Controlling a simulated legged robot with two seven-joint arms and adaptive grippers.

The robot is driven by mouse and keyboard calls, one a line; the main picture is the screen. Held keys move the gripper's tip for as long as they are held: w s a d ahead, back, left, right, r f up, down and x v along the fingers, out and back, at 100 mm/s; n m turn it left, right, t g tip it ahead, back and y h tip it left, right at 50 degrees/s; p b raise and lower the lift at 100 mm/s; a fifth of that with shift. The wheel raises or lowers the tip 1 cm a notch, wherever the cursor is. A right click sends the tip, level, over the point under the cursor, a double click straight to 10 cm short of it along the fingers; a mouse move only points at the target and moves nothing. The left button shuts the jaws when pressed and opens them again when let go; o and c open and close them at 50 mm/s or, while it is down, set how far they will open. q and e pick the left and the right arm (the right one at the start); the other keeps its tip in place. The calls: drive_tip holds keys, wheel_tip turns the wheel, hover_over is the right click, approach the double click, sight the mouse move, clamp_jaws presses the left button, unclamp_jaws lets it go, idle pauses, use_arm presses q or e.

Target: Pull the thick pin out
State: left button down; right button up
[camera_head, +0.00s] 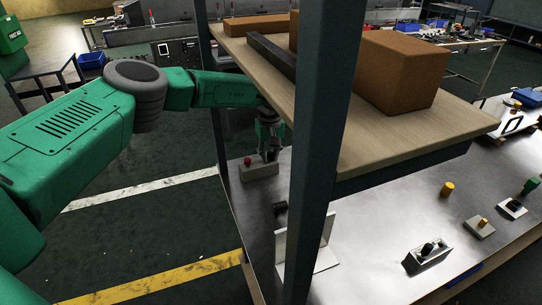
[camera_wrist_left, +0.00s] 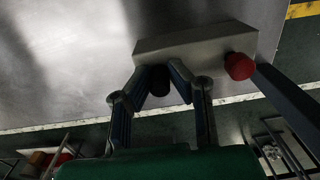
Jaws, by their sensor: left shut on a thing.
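A pale grey block (camera_head: 258,171) lies on the metal bench, behind the dark post and under the shelf's edge. It also shows in the left wrist view (camera_wrist_left: 190,42). A red round knob (camera_wrist_left: 239,66) is at its right end in that view. My left gripper (camera_head: 270,150) points down at the block. In the left wrist view its fingers (camera_wrist_left: 160,72) close around a thick dark pin (camera_wrist_left: 158,82) at the block. I cannot tell how deep the pin sits in the block. My right gripper is not in view.
A dark upright post (camera_head: 322,150) and a wooden shelf (camera_head: 365,120) with brown boxes (camera_head: 400,72) stand close to my left arm. A pale angled bracket (camera_head: 322,248) is on the bench in front. Several small fixtures stand at the right, including a yellow knob (camera_head: 447,188).

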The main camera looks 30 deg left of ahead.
sight(269, 152)
use_arm(q)
drive_tip(key=shift+w+a+r, duration=0.15)
drive_tip(key=shift+a+r, duration=0.1)
drive_tip(key=shift+r, duration=0.2)
drive_tip(key=shift+d+r, duration=0.1)
drive_tip(key=shift+r, duration=0.15)
drive_tip(key=shift+r, duration=0.1)
idle(0.4)
drive_tip(key=shift+r+p, duration=0.7)
drive_tip(key=shift+r, duration=0.6)
drive_tip(key=shift+r+p, duration=0.75)
drive_tip(key=shift+r, duration=0.8)
